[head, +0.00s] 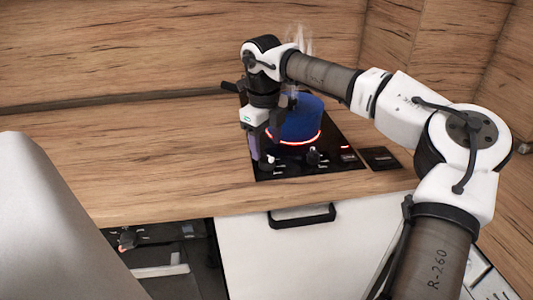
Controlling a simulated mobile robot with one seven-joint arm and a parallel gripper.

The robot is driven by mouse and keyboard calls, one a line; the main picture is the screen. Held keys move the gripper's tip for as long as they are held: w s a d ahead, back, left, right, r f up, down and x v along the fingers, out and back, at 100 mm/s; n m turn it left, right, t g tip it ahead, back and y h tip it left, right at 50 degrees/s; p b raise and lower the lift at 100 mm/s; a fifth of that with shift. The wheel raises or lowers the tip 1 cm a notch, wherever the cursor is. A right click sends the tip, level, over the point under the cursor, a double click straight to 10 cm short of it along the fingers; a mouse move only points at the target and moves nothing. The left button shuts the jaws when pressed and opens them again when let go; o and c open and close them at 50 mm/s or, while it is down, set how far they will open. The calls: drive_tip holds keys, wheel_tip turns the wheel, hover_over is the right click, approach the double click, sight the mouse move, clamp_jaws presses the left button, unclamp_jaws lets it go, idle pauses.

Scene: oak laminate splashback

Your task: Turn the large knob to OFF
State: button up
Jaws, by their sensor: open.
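A black cooktop (345,171) is set in the wooden counter. A blue pot (297,119) stands on it over a glowing orange-red ring, with steam rising above. A dark knob (313,156) with a pale mark sits on the cooktop's front strip. My gripper (263,157) points down over the front left of the cooktop, left of the pot. It is open, its fingers close above or around something with a pale mark; the fingers hide most of it. I cannot tell which knob is larger or whether the gripper touches one. The printed labels are too small to read.
A black pot handle or similar dark piece (230,87) sticks out behind my gripper. A small dark panel (380,158) lies right of the cooktop. Below are a white door with a black handle (302,216) and another control (127,239). The left counter is clear.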

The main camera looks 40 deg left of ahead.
sight(267, 155)
drive_tip(key=shift+w+f, duration=0.1)
drive_tip(key=shift+f, duration=2)
drive_tip(key=shift+c, duration=0.2)
drive_tip(key=c, duration=0.9)
